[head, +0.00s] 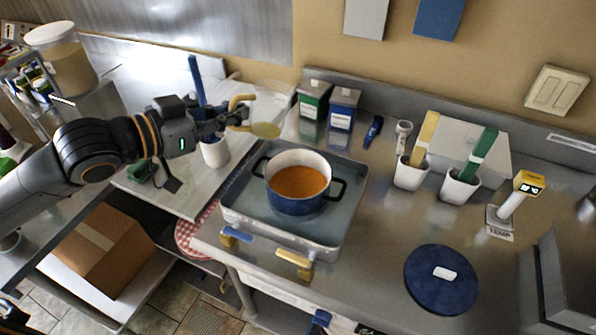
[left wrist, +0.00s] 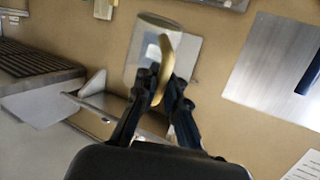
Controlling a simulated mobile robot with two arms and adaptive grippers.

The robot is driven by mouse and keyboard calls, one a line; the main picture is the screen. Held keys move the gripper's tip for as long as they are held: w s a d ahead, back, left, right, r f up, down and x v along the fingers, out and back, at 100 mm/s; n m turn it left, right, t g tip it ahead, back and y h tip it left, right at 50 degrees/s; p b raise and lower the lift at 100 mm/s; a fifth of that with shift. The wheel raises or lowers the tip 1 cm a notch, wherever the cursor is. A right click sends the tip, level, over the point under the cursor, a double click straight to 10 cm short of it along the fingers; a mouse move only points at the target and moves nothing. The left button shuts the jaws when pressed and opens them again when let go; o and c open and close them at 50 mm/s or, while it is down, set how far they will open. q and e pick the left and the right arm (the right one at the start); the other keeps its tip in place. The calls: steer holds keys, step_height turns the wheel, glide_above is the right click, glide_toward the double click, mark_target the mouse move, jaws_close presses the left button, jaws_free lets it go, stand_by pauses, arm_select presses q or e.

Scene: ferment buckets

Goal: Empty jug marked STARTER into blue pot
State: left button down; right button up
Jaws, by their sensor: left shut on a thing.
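The blue pot (head: 297,206) has a white inside, dark side handles and orange-brown liquid in it. It stands uncovered in a shallow metal basin (head: 234,207). My left gripper (head: 238,117) is shut on the yellow handle of a pale, see-through jug (head: 272,104), held in the air behind and left of the pot. The jug looks tilted, with a yellowish oval at its lower end. In the left wrist view the gripper (left wrist: 162,92) pinches the curved yellow handle, with the jug body (left wrist: 148,45) beyond it. No marking on the jug is readable. My right gripper is out of view.
A round blue lid (head: 440,290) lies at the front right. Green and blue tins (head: 343,108) stand behind the basin. White holders with yellow and green tools (head: 460,187) and a yellow-topped thermometer (head: 528,183) stand to the right. A white cup (head: 215,152) stands below my gripper.

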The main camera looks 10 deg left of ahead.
arm_select(q)
steer(key=shift+s+f+b, duration=0.1)
steer(key=shift+f+b, duration=0.05)
steer(key=shift+b, duration=0.2)
steer(key=s+b, duration=0.1)
steer(key=b, duration=0.1)
steer(key=shift+s+d+t+h+b, duration=0.2)
steer(key=shift+t+h+b, duration=0.1)
steer(key=shift+h+b, duration=0.1)
steer(key=s+p, duration=0.1)
steer(key=p, duration=0.1)
steer(key=s+r+t+p, duration=0.1)
steer(key=p, duration=0.2)
steer(key=s+h+p, duration=0.1)
steer(key=p, duration=0.1)
steer(key=shift+s+d+r+n+t, duration=0.2)
steer(key=shift+d+r+n+t, duration=0.1)
steer(key=shift+d+r, duration=0.1)
steer(key=shift+w+a, duration=0.1)
step_height(320, 180, up, 5)
steer(key=p, duration=0.5)
steer(key=shift+p, duration=0.35)
